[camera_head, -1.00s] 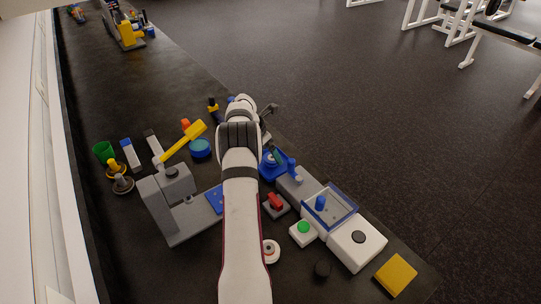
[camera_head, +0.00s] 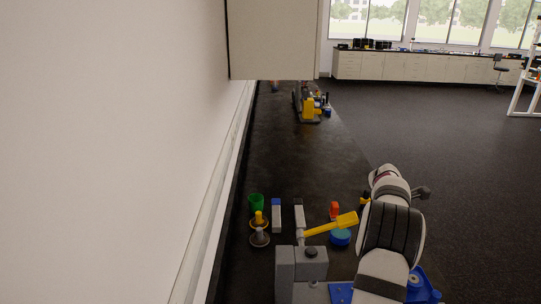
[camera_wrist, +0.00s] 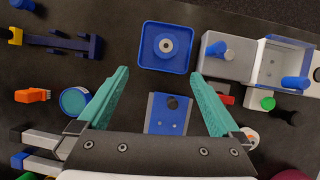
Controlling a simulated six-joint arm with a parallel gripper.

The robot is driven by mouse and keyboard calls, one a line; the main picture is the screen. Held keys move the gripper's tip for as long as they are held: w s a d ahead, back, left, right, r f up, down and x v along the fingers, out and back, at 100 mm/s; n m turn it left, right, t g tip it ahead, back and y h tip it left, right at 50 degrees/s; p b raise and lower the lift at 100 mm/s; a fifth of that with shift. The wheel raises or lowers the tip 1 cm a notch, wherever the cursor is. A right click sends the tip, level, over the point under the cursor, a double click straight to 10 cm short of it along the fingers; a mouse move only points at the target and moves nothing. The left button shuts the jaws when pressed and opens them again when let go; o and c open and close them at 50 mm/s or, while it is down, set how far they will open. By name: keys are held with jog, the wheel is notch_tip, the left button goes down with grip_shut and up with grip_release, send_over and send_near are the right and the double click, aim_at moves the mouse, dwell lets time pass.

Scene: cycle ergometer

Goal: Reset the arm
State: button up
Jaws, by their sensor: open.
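My gripper (camera_wrist: 160,78) shows in the wrist view with its two teal fingers spread wide and nothing held between them. A blue plate with a dark knob (camera_wrist: 168,115) lies below, in the gap between the fingers. A blue square holder with a round pale centre (camera_wrist: 165,47) lies beyond the fingertips. In the head view my white arm reaches over the bench at the lower right, and I cannot make out the fingers there. The grey device (camera_head: 310,262) with a yellow handle (camera_head: 332,225) stands left of my arm.
A yellow-grey machine (camera_head: 308,105) is farther back. The wall borders the left; the middle bench is clear.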

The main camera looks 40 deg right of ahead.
jog(key=w+a+r+m+t+h, duration=0.1)
jog(key=w+a+r+t+h, duration=0.1)
jog(key=w+a+r, duration=0.8)
jog(key=w+a+m+t+y, duration=0.15)
jog(key=a+m, duration=0.35)
jog(key=a, duration=1.4)
jog(key=s+a+f+m+y, duration=0.1)
jog(key=s+a+m+y, duration=0.1)
jog(key=a, duration=0.7)
jog(key=s+a+f+m+y, duration=0.2)
jog(key=s+a+m, duration=0.2)
jog(key=a, duration=0.6)
jog(key=s+a+f+m+y, duration=0.1)
jog(key=s+a, duration=0.4)
jog(key=a, duration=0.5)
jog(key=shift+f+m+g+y, duration=0.3)
jog(key=shift+m+y, duration=0.45)
jog(key=shift+m, duration=0.45)
